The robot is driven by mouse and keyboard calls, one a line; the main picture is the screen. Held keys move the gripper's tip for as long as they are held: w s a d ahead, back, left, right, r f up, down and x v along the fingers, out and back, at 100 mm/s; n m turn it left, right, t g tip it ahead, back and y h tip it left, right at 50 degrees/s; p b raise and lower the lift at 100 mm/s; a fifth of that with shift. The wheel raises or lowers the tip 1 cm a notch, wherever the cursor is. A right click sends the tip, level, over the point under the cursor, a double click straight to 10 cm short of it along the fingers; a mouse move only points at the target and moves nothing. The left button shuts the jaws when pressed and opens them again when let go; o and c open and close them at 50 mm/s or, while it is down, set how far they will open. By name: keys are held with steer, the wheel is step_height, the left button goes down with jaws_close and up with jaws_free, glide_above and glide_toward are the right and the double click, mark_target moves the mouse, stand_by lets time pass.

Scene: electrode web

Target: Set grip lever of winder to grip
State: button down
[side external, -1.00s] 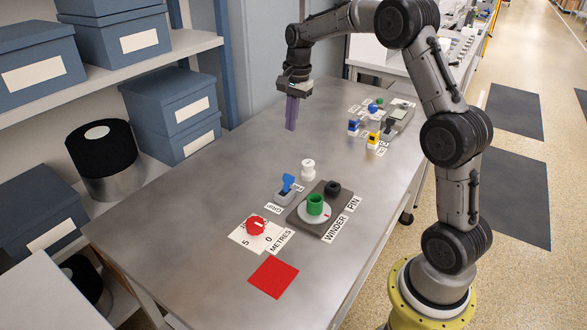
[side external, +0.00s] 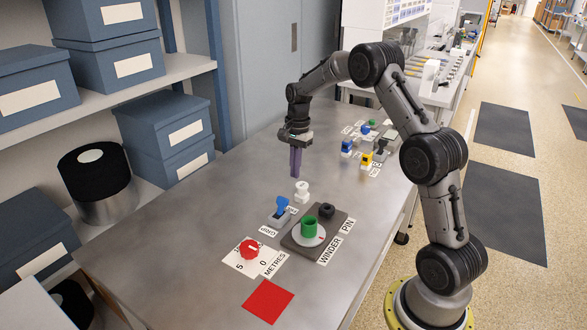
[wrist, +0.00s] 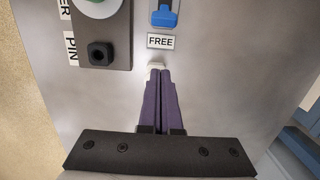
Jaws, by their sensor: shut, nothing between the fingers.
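The winder (side external: 297,243) is a dark grey plate with a green cylinder on a white disc and a black knob; part of it shows in the wrist view (wrist: 118,50). Its blue grip lever (side external: 282,204) stands on a grey base between the GRIP (side external: 268,231) and FREE labels. The handle appears tilted toward FREE. In the wrist view, the lever (wrist: 164,17) is at the top edge, just beyond the FREE label (wrist: 161,41); GRIP is out of that view. My gripper (side external: 295,176) is shut and empty, its purple fingers pointing down above the table, behind the lever.
A white spool-shaped piece (side external: 302,192) stands close by the fingertips, between them and the lever. A red dial (side external: 250,249) on a METRES card and a red square (side external: 268,301) lie nearer the front. Blue and yellow levers (side external: 366,158) stand further back. The left table side is clear.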

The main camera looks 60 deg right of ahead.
mark_target(281, 209)
steer(key=f, duration=0.7)
steer(key=shift+a, duration=0.3)
steer(key=shift+a+r, duration=0.25)
steer(key=shift+a, duration=0.3)
steer(key=shift+a+r, duration=0.25)
steer(key=shift+a, duration=0.3)
steer(key=shift+a+r, duration=0.3)
steer(key=shift+a, duration=0.45)
